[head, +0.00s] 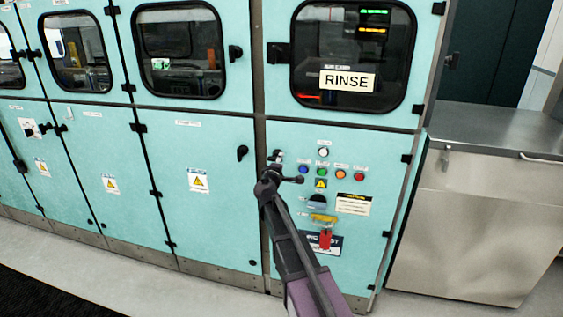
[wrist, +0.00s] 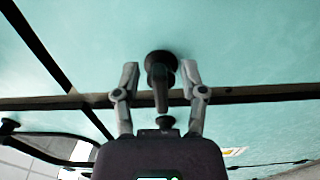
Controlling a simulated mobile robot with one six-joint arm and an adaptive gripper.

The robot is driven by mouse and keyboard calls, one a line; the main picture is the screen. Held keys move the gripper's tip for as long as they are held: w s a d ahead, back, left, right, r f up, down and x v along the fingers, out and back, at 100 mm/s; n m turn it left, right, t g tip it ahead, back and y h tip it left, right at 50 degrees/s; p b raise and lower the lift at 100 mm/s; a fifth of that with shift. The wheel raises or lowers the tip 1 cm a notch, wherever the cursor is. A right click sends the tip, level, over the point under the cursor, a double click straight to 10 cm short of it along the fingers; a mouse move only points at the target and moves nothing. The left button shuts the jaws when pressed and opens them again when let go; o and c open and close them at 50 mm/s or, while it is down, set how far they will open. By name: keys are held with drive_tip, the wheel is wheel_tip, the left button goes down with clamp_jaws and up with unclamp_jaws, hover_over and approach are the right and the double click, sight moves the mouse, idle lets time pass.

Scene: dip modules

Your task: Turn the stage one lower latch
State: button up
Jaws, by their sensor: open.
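A black latch (wrist: 160,62) with a round base and a narrow handle is on a teal panel in the wrist view. My gripper (wrist: 161,74) is open, with one finger on each side of the latch. A gap shows between each fingertip and the latch. In the head view my gripper (head: 277,167) is at the left edge of the lower panel under the RINSE window, and hides most of what is there. Another black latch (head: 242,152) is on the lower door to its left. The stage labels are too small to read.
The RINSE window (head: 352,50) is above. A steel cabinet (head: 475,220) stands at the right. Grey floor is clear in front of the doors.

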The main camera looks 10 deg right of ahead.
drive_tip(key=v, duration=1.1)
drive_tip(key=s+d+f+m+g, duration=0.8)
drive_tip(key=s+f+m+g, duration=0.15)
drive_tip(key=s+f, duration=0.3)
drive_tip(key=s+a+f+m+g+y, duration=0.1)
drive_tip(key=s+a+f+g+y, duration=0.25)
drive_tip(key=s, duration=0.35)
drive_tip(key=s+a+f+m+g+y, duration=0.2)
drive_tip(key=s+a+g+y, duration=0.1)
drive_tip(key=s+y, duration=0.3)
wheel_tip(320, 180, up, 17)
drive_tip(key=s+h+p, duration=0.1)
drive_tip(key=p, duration=1.6)
drive_tip(key=shift+a+f, duration=0.2)
drive_tip(key=shift+s, duration=0.1)
